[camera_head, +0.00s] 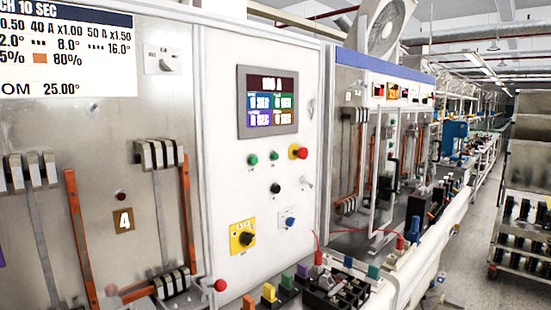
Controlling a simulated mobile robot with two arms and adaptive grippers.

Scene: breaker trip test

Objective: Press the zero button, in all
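A white control panel (262,120) stands in the middle of the head view. Lower down are a black rotary switch on a yellow plate (243,238) and a blue switch (289,222). The small labels are too blurred to tell which button is zero. Neither gripper is in view.
A metal test panel with clamps (156,153) and a "4" plate (123,220) stands at left. A red knob (220,285) and several coloured blocks line the bench below the panel. A cart (525,215) stands at right; the aisle floor (455,280) beside it shows free room.

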